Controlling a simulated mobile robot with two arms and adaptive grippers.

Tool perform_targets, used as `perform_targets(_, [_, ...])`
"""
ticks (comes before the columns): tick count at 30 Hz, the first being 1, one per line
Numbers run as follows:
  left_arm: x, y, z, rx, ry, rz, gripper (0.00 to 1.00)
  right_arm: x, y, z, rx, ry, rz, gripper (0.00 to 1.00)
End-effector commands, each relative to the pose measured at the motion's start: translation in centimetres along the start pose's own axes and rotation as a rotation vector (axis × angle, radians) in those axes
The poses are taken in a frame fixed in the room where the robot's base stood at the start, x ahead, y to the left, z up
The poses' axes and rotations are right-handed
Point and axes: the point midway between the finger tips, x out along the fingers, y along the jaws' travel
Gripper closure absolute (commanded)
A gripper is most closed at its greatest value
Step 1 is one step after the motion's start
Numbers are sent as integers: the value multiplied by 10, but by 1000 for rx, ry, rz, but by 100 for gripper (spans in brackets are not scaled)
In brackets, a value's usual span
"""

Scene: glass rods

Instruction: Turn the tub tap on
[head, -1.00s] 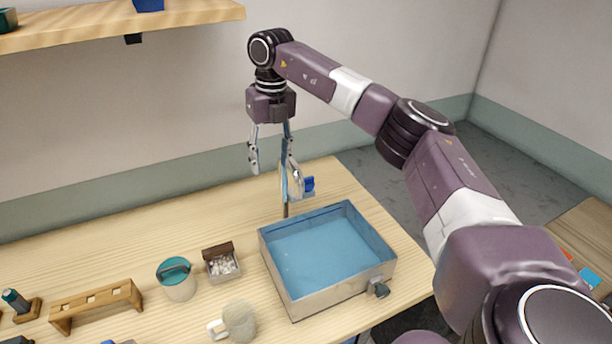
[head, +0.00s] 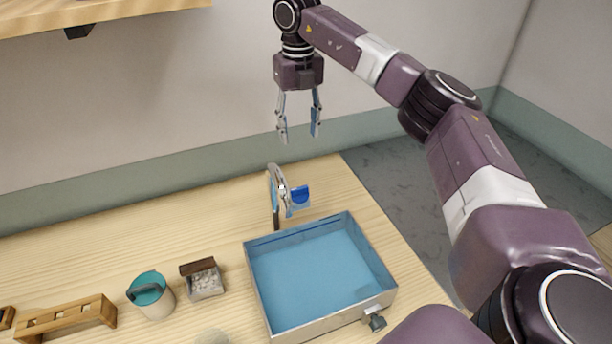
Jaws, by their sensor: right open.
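The tub (head: 259,298) is a shallow open box with a blue inside, on the wooden table. The tap (head: 276,184) stands at its back left edge, a curved grey spout on a post with a blue lever (head: 300,196) on its right side. A small dark knob-like fitting (head: 376,321) sits on the tub's front right side. My right gripper (head: 299,135) hangs above and slightly right of the tap, fingers down, open and empty, apart from it. My left gripper is not in view.
A wooden rack (head: 65,321), a teal-topped pot (head: 150,296) and a small box of pale pieces (head: 204,280) stand left of the tub. A shelf (head: 110,22) hangs at upper left. The table (head: 150,243) is bare behind the pot.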

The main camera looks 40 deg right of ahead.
Motion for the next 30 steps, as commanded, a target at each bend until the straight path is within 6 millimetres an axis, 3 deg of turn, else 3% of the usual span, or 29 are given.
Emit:
perform_targets(1, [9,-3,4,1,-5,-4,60,11,0,-1,1,4,-2,55])
perform_targets(13, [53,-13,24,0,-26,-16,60,56,-1,-1,1,3,-2,55])
perform_targets(21, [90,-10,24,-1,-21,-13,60,92,-1,-1,1,3,-2,55])
perform_targets(25, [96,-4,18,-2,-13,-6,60,99,-1,-1,1,3,-1,55])
perform_targets(30, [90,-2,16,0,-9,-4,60,110,-2,-1,1,6,-3,55])
